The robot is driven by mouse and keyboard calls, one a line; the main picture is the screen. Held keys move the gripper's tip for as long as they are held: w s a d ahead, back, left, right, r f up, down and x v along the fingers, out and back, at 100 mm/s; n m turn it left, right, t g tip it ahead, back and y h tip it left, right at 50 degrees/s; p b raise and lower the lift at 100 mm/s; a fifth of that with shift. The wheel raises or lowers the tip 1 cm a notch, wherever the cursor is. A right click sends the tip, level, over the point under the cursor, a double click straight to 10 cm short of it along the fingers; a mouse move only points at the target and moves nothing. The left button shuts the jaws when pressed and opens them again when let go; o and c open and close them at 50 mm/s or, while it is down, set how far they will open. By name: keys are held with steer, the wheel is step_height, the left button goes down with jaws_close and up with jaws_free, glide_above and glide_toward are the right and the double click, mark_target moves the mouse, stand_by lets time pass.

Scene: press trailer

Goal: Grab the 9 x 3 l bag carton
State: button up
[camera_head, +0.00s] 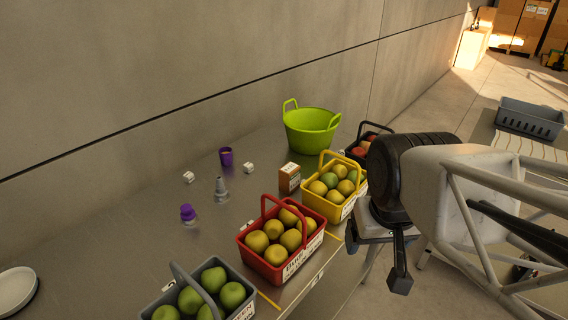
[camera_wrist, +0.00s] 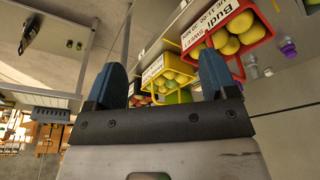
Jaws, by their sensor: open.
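A small brown carton (camera_head: 289,178) with a white top and a label too small to read stands on the grey metal table, between the red and yellow baskets and behind them. I cannot tell from its print whether it is the 9 x 3 l bag carton. I cannot make it out in the wrist view. My gripper (camera_wrist: 161,64) shows two blue fingers spread wide with nothing between them. In the head view my arm is at the right, off the table's front edge, well apart from the carton.
A red basket (camera_head: 281,266) and a yellow basket (camera_head: 326,207) of fruit flank the carton's front. A green tub (camera_head: 311,130) stands behind. A grey basket (camera_head: 250,306) is nearer. A purple cup (camera_head: 226,157) and small items lie left. Stacked boxes (camera_head: 519,26) stand far right.

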steer(key=w+d+f+n+h, duration=0.15)
steer(key=w+n+h, duration=0.25)
steer(key=w+n, duration=0.45)
steer(key=n+t+h, duration=0.5)
steer(key=n+t, duration=0.2)
steer(key=n, duration=1.2)
glide_toward(288, 168)
steer(key=x, duration=0.3)
steer(key=shift+a, duration=0.1)
steer(key=shift+f, duration=0.1)
steer(key=shift+x, duration=1.25)
